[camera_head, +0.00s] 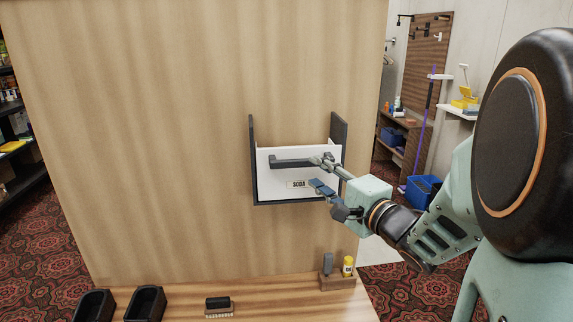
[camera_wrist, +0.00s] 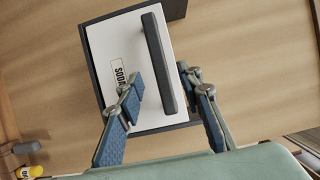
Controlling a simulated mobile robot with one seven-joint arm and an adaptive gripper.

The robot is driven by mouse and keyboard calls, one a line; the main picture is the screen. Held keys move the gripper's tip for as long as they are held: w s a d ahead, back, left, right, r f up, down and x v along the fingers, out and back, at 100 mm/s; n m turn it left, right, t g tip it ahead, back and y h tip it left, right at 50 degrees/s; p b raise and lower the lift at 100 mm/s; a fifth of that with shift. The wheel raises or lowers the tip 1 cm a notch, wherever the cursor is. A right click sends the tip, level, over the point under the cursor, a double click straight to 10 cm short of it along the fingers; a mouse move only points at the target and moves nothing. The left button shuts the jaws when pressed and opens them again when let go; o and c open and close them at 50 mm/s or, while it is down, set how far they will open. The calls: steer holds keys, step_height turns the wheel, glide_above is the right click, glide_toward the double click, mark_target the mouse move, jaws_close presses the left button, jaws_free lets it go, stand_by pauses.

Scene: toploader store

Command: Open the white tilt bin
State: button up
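The white tilt bin (camera_head: 272,184) sits in a dark frame (camera_head: 252,160) on the upright wooden panel. Its white front has a dark grey bar handle (camera_head: 290,162) near the top and a SODA label below it. The front looks close to upright, with no clear gap at its top. My gripper (camera_head: 318,174) is at the right end of the handle, fingers apart. In the wrist view, the handle (camera_wrist: 158,62) runs between the two open fingers of my gripper (camera_wrist: 162,88), one on each side. I see a gap beside each finger; contact is not clear.
A wooden ledge (camera_head: 250,295) below holds black trays (camera_head: 145,303), a brush (camera_head: 218,307) and a small wooden holder (camera_head: 338,282) with a yellow bottle (camera_head: 348,266). Shelves stand at the far left; a blue bin (camera_head: 423,190) stands at the right. The panel around the bin is bare.

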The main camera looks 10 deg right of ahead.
mark_target(304, 164)
steer(key=x, duration=0.7)
steer(key=shift+w+b, duration=0.15)
steer(key=shift+b, duration=0.25)
jaws_close()
